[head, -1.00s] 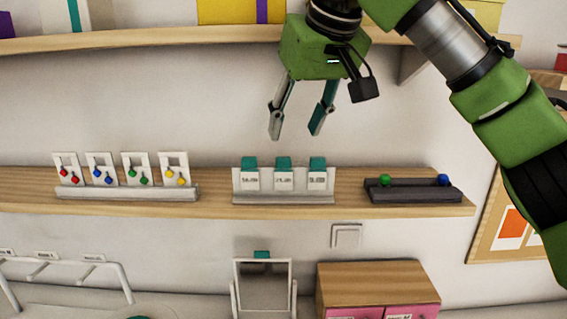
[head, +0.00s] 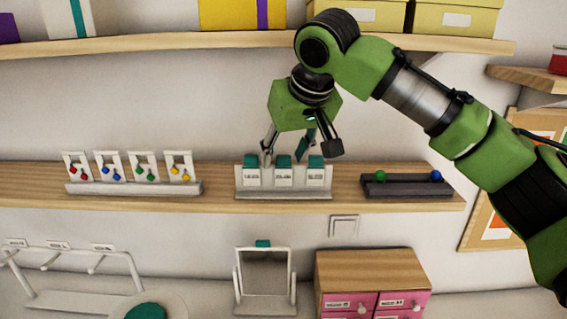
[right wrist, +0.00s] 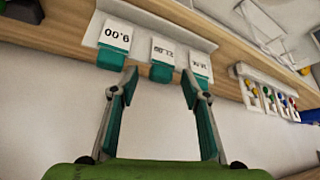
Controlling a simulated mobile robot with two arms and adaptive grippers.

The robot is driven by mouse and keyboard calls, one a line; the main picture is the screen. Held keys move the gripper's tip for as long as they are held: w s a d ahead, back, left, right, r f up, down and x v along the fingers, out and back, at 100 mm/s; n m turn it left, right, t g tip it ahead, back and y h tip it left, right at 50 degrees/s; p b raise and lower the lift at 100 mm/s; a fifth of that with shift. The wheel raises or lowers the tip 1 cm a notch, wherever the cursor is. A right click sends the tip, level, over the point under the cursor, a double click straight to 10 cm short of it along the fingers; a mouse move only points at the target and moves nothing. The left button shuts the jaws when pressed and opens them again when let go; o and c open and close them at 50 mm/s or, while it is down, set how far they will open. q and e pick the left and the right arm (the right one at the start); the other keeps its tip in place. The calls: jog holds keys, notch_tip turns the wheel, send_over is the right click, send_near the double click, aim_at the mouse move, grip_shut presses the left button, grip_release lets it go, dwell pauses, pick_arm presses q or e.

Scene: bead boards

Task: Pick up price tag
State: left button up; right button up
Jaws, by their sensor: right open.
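Three white price tags with teal tops stand side by side in a pale holder (head: 283,195) on the wooden shelf. They are the left tag (head: 251,175), the middle tag (head: 284,175) and the right tag (head: 316,175). My right gripper (head: 285,157) is open and empty, pointing down just above the tags. In the right wrist view its fingertips (right wrist: 159,78) are apart, one on each side of the middle tag's teal top (right wrist: 161,72). The tag at the left there reads 9.00 (right wrist: 117,36); the other numbers are hard to read. My left gripper is out of view.
Left of the tags, a rack (head: 134,188) holds cards with coloured beads. Right of them is a dark bar (head: 406,187) with a green and a blue bead. An upper shelf (head: 150,43) with boxes runs above. A mirror-like stand (head: 264,278) and a drawer box (head: 370,262) are below.

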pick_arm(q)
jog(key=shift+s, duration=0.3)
pick_arm(e)
jog(key=shift+s, duration=0.1)
jog(key=c, duration=0.8)
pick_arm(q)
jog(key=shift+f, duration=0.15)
pick_arm(e)
jog(key=shift+r, duration=0.1)
